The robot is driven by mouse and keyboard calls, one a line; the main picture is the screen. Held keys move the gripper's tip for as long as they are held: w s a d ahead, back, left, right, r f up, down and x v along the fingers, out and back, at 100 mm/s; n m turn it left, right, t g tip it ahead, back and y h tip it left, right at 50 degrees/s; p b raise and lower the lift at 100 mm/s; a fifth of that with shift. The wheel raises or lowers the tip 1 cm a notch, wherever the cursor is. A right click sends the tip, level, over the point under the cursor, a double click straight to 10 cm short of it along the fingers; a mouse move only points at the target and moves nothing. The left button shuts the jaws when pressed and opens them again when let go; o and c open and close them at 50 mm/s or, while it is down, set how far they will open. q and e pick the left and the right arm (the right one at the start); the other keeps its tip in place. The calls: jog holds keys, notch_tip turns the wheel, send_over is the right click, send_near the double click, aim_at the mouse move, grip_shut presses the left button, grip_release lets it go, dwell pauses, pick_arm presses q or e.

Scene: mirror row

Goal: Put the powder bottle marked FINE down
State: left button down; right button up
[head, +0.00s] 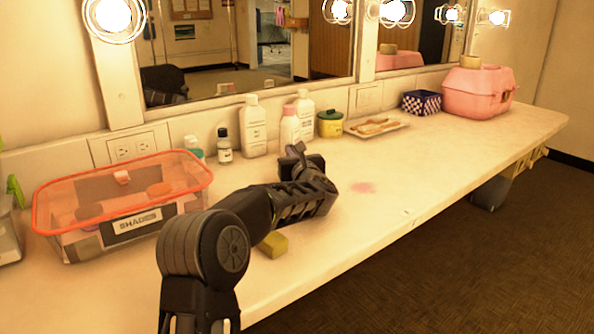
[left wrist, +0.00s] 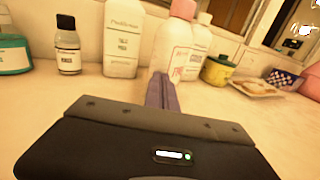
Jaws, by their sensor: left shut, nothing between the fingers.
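Three pale powder bottles stand upright by the mirror wall: a white one (head: 254,130), a pink-capped one (head: 290,127) and another white one (head: 305,112) behind it. In the left wrist view they are the left white bottle (left wrist: 122,40), the pink-capped bottle (left wrist: 174,48) and the partly hidden white bottle (left wrist: 203,42). Their labels are too small to read, so I cannot tell which is marked FINE. My left gripper (head: 298,150) is shut and empty, just in front of the pink-capped bottle; its fingers (left wrist: 162,92) point toward it. My right gripper is not in view.
On the counter (head: 400,190) are a clear orange-rimmed box (head: 190,205), a small dark bottle (head: 224,148), a yellow jar (head: 330,123), a tray (head: 398,124), a checked box (head: 421,102), a pink case (head: 478,95) and a yellow sponge (head: 273,244). A pink powder patch (head: 362,187) marks clear counter at right.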

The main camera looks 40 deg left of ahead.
aim_at(284, 140)
pick_arm(q)
jog(key=p+x, duration=0.2)
jog(key=x, duration=0.6)
jog(key=shift+a+r, duration=0.15)
jog(key=shift+a, duration=0.05)
jog(key=shift+w+a, duration=0.2)
jog(key=shift+a, duration=0.05)
